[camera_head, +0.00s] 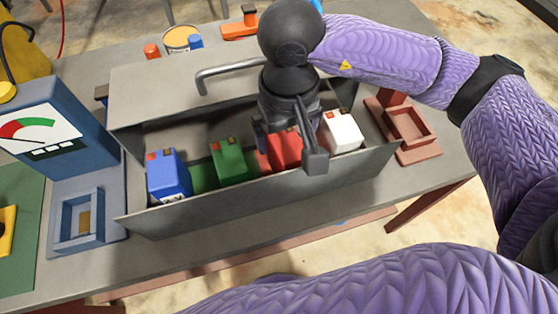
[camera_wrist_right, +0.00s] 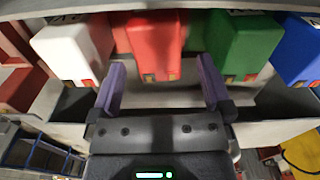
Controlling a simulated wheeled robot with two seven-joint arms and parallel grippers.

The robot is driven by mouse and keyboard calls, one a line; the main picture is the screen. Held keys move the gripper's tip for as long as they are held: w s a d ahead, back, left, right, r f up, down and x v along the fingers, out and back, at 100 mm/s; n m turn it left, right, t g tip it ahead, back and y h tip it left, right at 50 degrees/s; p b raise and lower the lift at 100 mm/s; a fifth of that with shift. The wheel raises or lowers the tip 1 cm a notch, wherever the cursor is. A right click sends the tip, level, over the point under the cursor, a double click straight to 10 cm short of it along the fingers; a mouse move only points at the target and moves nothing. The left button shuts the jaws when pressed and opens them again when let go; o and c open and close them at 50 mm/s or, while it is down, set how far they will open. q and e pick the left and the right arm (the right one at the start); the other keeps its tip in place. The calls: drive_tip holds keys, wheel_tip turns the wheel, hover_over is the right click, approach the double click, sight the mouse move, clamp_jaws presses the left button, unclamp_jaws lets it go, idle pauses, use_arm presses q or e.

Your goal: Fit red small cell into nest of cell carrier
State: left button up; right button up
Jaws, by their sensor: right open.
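The red small cell (camera_head: 284,150) stands in the long grey cell carrier (camera_head: 240,205), between a green cell and a white cell. My right gripper (camera_head: 289,152) is over it in the head view, pointing down and hiding part of it. In the right wrist view the red cell (camera_wrist_right: 156,45) shows ahead of the open, empty fingers (camera_wrist_right: 163,85), roughly between them. I cannot tell whether the fingers touch it. Darker red and dark green surfaces show beside the cells inside the carrier. The nest's floor is hidden. My left gripper is not in view.
In the carrier are a blue cell (camera_head: 168,175), a green cell (camera_head: 229,160) and a white cell (camera_head: 341,130). A bent grey handle (camera_head: 225,73) rises behind. A red tray (camera_head: 408,125) lies right; a blue tester (camera_head: 62,125) with a blue tray (camera_head: 80,218) stands left.

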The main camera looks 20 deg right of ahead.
sight(287, 143)
wheel_tip(287, 143, down, 5)
drive_tip(key=shift+d+f+b, duration=0.15)
drive_tip(key=shift+f+b, duration=0.05)
drive_tip(key=shift+b, duration=0.3)
clamp_jaws()
drive_tip(key=shift+r, duration=0.1)
